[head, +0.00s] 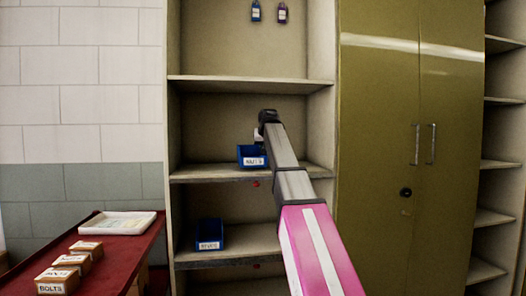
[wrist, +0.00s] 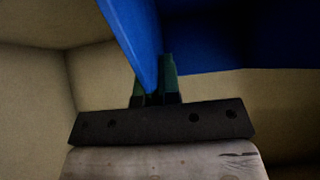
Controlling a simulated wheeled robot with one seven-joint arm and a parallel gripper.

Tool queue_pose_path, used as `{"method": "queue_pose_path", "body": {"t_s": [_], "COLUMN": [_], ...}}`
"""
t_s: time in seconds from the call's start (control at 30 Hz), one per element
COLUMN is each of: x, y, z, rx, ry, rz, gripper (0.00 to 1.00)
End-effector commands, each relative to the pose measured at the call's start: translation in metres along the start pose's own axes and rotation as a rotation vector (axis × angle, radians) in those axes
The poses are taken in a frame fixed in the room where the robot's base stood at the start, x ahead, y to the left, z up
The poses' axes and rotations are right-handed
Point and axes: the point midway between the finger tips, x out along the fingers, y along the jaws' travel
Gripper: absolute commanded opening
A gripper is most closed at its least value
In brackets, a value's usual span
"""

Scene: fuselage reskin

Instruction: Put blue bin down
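A blue bin (head: 252,157) with a white label is at the middle shelf (head: 200,174) of the open cabinet, near its front edge. I cannot tell whether its base touches the shelf. My arm reaches to it from the lower right, and its dark wrist is just above and behind the bin. In the wrist view, the green fingers of my gripper (wrist: 154,75) are closed on the thin wall of the blue bin (wrist: 128,28). The fingertips are hidden in the head view. A second blue bin (head: 209,235) with a label sits on the lower shelf.
A red table (head: 118,262) at the left holds a white tray (head: 117,223) and several labelled boxes (head: 58,281). An olive cabinet (head: 380,120) with shut doors stands to the right. Two small tags hang on the top compartment's back. The middle shelf is bare left of the bin.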

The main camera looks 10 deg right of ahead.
Motion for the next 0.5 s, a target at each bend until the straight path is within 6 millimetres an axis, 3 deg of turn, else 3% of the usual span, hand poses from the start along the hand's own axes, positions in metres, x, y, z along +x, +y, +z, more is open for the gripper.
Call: {"method": "queue_pose_path", "body": {"t_s": [0.1, 0.47, 0.5], "x": [0.0088, 0.0116, 0.0118], "y": [-0.0002, -0.0003, -0.0003], "z": [0.0105, 0.0120, 0.0121], "rx": [0.000, 0.000, 0.000], "ry": [0.000, 0.001, 0.001], "rz": [0.000, 0.000, 0.000], "gripper": [0.00, 0.00, 0.10]}}
